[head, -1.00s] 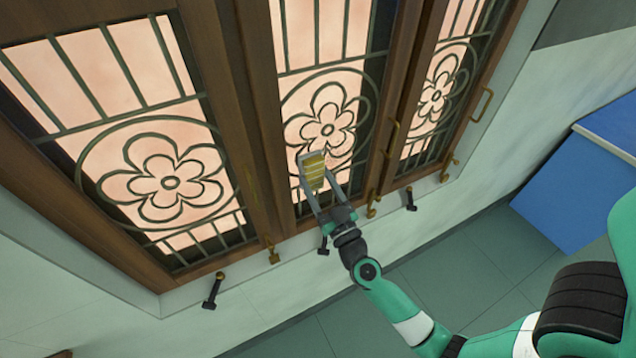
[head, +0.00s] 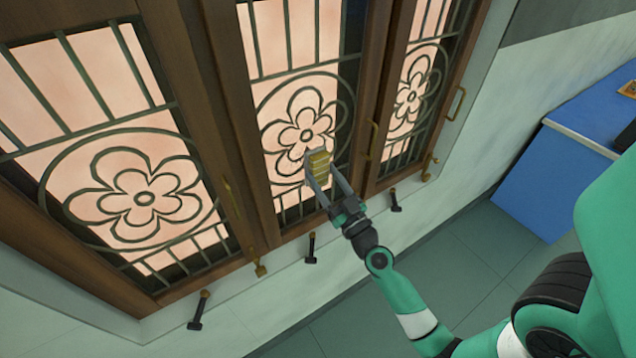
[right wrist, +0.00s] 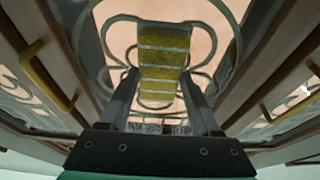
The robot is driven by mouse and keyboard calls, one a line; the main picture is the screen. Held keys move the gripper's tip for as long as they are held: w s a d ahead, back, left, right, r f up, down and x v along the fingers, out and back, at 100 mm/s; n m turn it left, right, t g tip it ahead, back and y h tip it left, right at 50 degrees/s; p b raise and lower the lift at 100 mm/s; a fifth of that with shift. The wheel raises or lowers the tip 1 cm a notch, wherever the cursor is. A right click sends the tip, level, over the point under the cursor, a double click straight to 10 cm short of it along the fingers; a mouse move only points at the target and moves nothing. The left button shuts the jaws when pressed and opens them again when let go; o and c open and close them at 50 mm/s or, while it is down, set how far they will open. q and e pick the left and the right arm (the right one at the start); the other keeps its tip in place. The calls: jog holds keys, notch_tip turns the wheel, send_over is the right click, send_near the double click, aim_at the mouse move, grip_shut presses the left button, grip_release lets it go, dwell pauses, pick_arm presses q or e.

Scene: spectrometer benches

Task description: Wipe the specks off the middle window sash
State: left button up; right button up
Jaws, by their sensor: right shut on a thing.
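The middle window sash (head: 240,120) has a brown wooden frame, a pink-lit pane and a dark flower-shaped grille. My right gripper (head: 319,168) is at the lower part of this sash, in front of the flower grille. It is shut on a yellow striped pad (head: 319,163). The pad also shows between the fingers in the right wrist view (right wrist: 163,62), with the flower grille behind it. I cannot tell whether the pad touches the pane. No specks can be made out clearly on the pane. My left gripper is not in view.
The left sash (head: 145,198) and right sash (head: 411,95) stand on either side. Brass handles (head: 372,139) stick out from the frames. Dark stays (head: 311,247) stand along the sill. A blue bench (head: 545,180) is at the right, with open floor below.

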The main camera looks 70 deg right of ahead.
aim_at(314, 171)
jog(key=shift+s+d+r+p, duration=0.2)
jog(key=shift+d+r+p, duration=0.1)
jog(key=shift+r, duration=0.2)
jog(key=shift+s+d+r+p, duration=0.15)
jog(key=shift+r+p, duration=0.1)
jog(key=shift+r, duration=0.2)
jog(key=shift+w+a+f, duration=0.15)
jog(key=shift+w+a, duration=0.25)
jog(key=shift+a, duration=0.1)
jog(key=p, duration=0.1)
jog(key=w+a+p, duration=0.1)
jog(key=shift+w+a+r+p, duration=0.2)
jog(key=shift+a+p, duration=0.1)
jog(key=shift+p, duration=0.05)
jog(key=shift+w+a+p, duration=0.25)
jog(key=shift+a+p, duration=0.05)
jog(key=shift+p, duration=0.05)
jog(key=shift+w+a+f, duration=0.2)
jog(key=shift+f, duration=0.05)
